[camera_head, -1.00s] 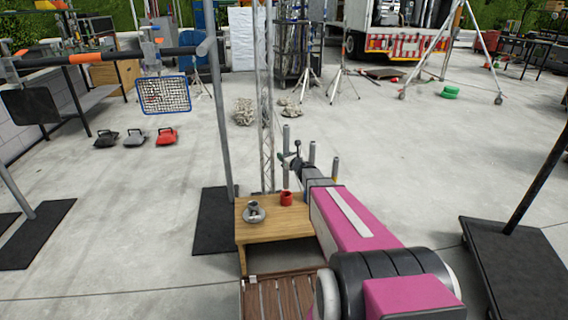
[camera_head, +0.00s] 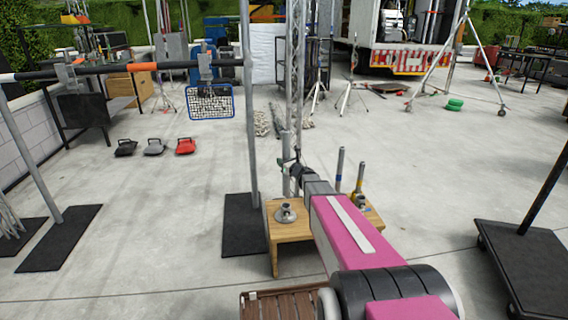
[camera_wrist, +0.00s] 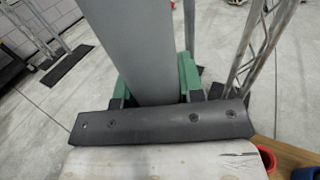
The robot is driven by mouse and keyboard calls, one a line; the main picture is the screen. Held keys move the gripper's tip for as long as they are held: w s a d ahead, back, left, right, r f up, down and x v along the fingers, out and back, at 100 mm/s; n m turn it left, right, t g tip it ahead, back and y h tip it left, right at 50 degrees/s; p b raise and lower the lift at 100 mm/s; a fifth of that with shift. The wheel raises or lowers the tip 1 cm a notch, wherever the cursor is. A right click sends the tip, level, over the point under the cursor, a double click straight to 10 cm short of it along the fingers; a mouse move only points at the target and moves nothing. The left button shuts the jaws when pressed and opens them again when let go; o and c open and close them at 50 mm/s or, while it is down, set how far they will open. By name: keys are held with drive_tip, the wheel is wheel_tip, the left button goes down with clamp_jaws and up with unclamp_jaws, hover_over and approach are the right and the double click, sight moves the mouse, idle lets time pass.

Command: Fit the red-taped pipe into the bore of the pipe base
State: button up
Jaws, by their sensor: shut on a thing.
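A long grey pipe (camera_head: 285,183) stands upright in my gripper (camera_head: 291,163), above the back left of a small wooden table (camera_head: 290,232). The wrist view shows the thick grey pipe (camera_wrist: 134,45) between the green fingers of my gripper (camera_wrist: 150,85), which are shut on it. No red tape shows on its visible part. The pipe base (camera_head: 287,214), a grey round flange with a short collar, sits on the table's left part. The pipe's lower end appears apart from the base; the exact gap is unclear.
Two other upright pipes (camera_head: 340,165) stand right of my arm, one with yellow at its foot. A red round object (camera_wrist: 306,173) is partly visible in the wrist view. A metal upright (camera_head: 249,110) on a black plate (camera_head: 240,225) stands close left. A slatted wooden pallet (camera_head: 275,303) lies in front.

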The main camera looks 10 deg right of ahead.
sight(284, 184)
drive_tip(key=shift+f, duration=6.85)
drive_tip(key=o, duration=1.2)
drive_tip(key=v, duration=1)
drive_tip(key=shift+s+d, duration=0.15)
drive_tip(key=shift+s, duration=0.2)
